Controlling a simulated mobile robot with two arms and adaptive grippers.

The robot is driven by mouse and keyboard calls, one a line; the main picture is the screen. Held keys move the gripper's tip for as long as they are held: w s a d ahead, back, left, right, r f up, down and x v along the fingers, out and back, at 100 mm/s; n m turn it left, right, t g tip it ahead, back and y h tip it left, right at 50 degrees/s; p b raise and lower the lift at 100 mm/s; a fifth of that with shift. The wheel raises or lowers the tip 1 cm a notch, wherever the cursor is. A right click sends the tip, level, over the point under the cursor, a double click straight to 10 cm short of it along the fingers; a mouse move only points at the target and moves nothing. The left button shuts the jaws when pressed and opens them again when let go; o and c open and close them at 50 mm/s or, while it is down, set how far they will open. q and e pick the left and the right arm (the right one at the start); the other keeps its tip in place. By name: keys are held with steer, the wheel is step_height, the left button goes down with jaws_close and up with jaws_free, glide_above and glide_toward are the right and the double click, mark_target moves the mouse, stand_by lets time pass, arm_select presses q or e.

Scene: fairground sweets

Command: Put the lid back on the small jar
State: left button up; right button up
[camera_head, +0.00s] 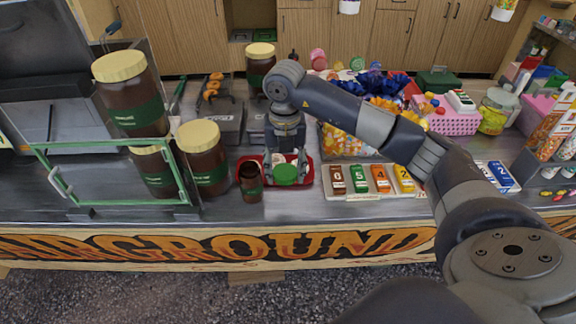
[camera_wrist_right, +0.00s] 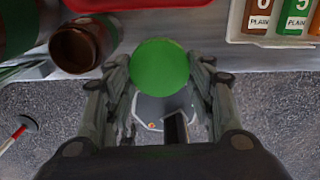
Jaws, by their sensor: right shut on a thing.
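The small jar (camera_head: 250,185), brown with a green label, stands upright without a lid near the counter's front edge. Its open mouth shows in the right wrist view (camera_wrist_right: 78,48), at the upper left. The round green lid (camera_head: 286,174) is held by my right gripper (camera_head: 287,160), just to the right of the jar and apart from it. In the right wrist view the lid (camera_wrist_right: 160,63) sits between the two fingers. My left gripper is not in view.
A red tray (camera_head: 308,178) lies just behind the lid. Big brown jars with cream lids (camera_head: 203,160) and a green-framed stand (camera_head: 112,146) are at the left. Numbered price tiles (camera_head: 358,180) are at the right. The counter's front edge is close.

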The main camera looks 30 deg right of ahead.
steer(key=s+a+r+m, duration=0.1)
steer(key=s+a+m, duration=0.4)
steer(key=m, duration=1)
steer(key=s+a+r+m, duration=0.2)
steer(key=s+a+m, duration=0.4)
steer(key=m, duration=0.9)
steer(key=s, duration=0.2)
steer(key=shift+s+a, duration=0.15)
steer(key=shift+s, duration=0.25)
